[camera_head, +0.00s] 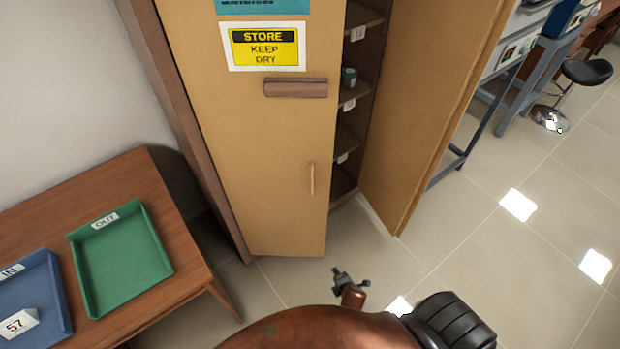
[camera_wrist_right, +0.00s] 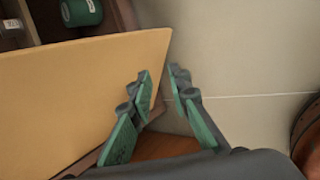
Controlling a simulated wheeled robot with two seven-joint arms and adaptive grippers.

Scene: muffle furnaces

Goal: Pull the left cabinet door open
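No arm comes in from the left.
The right cabinet door (camera_head: 425,110) stands open, showing shelves with a green jar (camera_head: 349,77), also in the wrist view (camera_wrist_right: 81,12). A wooden table (camera_head: 165,185) with a green tray (camera_head: 160,235) and blue tray (camera_head: 60,275) is at left.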

